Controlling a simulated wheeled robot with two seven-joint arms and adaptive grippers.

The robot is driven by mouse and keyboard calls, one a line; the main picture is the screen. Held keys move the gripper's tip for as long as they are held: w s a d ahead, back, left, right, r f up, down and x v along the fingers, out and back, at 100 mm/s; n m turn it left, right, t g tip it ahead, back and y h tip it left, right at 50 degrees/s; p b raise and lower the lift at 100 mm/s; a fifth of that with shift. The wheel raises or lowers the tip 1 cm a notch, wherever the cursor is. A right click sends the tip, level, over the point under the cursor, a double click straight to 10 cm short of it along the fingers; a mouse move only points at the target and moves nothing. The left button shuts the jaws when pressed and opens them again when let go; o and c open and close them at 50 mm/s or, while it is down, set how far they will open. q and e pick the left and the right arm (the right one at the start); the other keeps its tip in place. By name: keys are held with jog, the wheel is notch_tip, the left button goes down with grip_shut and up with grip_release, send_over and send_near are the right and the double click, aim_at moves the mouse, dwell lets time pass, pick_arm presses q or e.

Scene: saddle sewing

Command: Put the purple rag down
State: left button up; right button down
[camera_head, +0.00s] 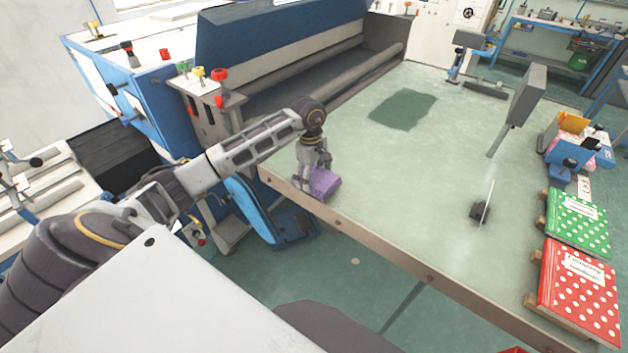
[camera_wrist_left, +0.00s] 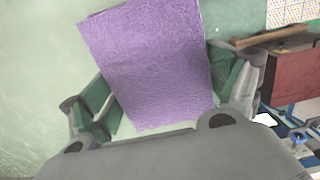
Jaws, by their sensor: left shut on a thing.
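The purple rag (camera_head: 325,183) is at the near left edge of the green table (camera_head: 420,150) in the head view. My left gripper (camera_head: 308,180) points down at it from above. In the left wrist view the rag (camera_wrist_left: 150,62) fills the space between the two fingers of my left gripper (camera_wrist_left: 158,105), which is shut on it. My right gripper is not in view.
A blue and grey machine with a roller (camera_head: 350,75) borders the table's far left. A dark block with a thin upright piece (camera_head: 480,211) stands on the table. Green dotted (camera_head: 578,222) and red dotted (camera_head: 580,290) books lie at the right edge. The table middle is clear.

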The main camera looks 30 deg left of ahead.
pick_arm(q)
notch_tip(320, 180, down, 2)
jog(key=shift+f, duration=0.25)
dwell(0.4)
jog(key=o, duration=0.7)
jog(key=shift+r, duration=0.25)
